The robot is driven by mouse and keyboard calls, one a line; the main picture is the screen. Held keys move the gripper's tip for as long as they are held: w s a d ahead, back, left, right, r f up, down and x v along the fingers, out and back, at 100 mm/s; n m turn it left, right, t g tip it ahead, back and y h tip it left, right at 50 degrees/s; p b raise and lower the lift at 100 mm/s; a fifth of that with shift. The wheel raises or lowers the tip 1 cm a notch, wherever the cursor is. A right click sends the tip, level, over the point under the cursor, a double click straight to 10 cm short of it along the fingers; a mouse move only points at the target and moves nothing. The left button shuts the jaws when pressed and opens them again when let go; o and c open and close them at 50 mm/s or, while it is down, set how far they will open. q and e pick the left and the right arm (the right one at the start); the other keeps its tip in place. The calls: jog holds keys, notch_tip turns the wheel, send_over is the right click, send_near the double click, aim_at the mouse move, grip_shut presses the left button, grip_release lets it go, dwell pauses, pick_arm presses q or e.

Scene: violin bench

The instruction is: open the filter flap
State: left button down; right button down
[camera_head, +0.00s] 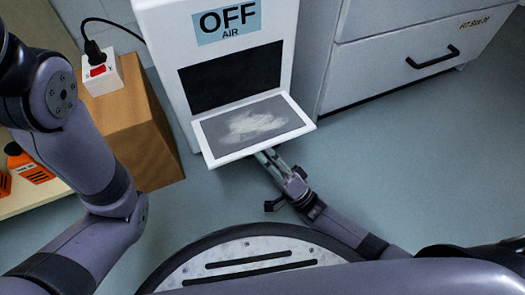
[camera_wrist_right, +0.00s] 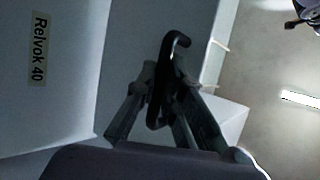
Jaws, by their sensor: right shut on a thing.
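The filter flap (camera_head: 208,152) is a white-framed panel at the front of the white air unit (camera_head: 160,62), in the head view. It is tilted outward and down, below a dark opening (camera_head: 232,78). Its upward face holds a grey filter with a pale dusty patch. My right gripper (camera_head: 266,156) reaches under the flap's front edge, its fingertips partly hidden. In the right wrist view, my right gripper (camera_wrist_right: 160,88) is shut on a black curved handle (camera_wrist_right: 170,52). My left arm shows at the left, but its gripper is out of view.
A wooden block (camera_head: 150,130) with a white switch box (camera_head: 101,76) and black plug stands left of the unit. A drawer cabinet (camera_head: 385,65) stands at the right. Orange-labelled items (camera_head: 32,170) lie at the far left. The floor (camera_head: 400,150) to the right is clear.

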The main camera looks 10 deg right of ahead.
dwell(0.3)
jog(key=c, duration=2)
grip_release()
jog(key=shift+o, duration=0.2)
jog(key=s+d+f, duration=0.1)
jog(key=s+d, duration=0.9)
jog(key=shift+f, duration=0.4)
jog(key=shift+s, duration=0.1)
